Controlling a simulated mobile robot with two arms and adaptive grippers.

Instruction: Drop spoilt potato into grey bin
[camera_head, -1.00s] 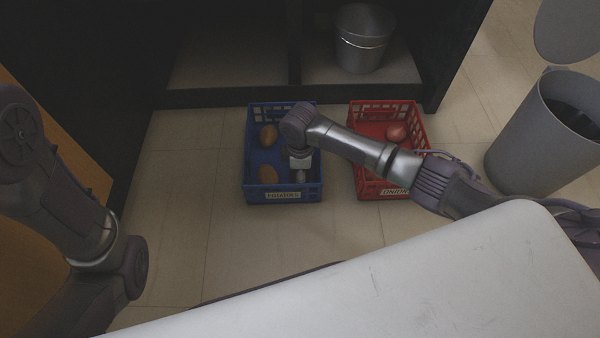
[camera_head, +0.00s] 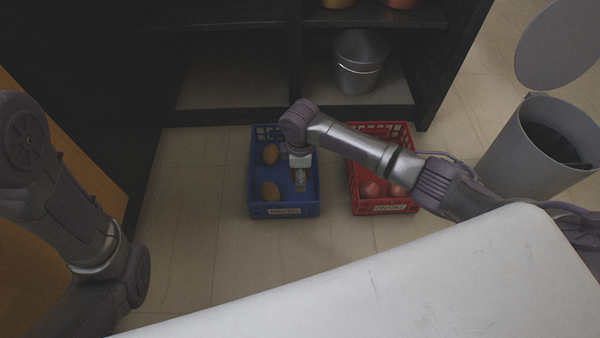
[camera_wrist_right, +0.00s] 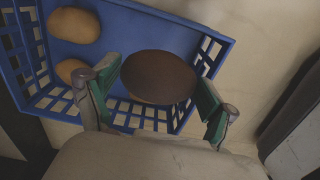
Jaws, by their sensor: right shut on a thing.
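A dark brown potato (camera_wrist_right: 158,77) is between the green-padded fingers of my right gripper (camera_wrist_right: 155,90), which is shut on it, in the right wrist view. The gripper (camera_head: 300,180) is over the right side of the blue crate (camera_head: 285,211) in the head view. Two lighter potatoes, one farther back (camera_head: 270,154) and one nearer (camera_head: 270,191), lie in the crate's left side. Part of another lighter potato (camera_wrist_right: 148,99) shows below the dark one. The grey bin (camera_head: 520,160) stands open at the right. My left gripper is out of view.
A red crate (camera_head: 386,209) with reddish onions (camera_head: 370,188) stands right of the blue one, under my right arm. A metal bucket (camera_head: 359,65) is on the dark shelf behind. The bin's round lid (camera_head: 560,42) is raised. A white surface (camera_head: 400,280) fills the front.

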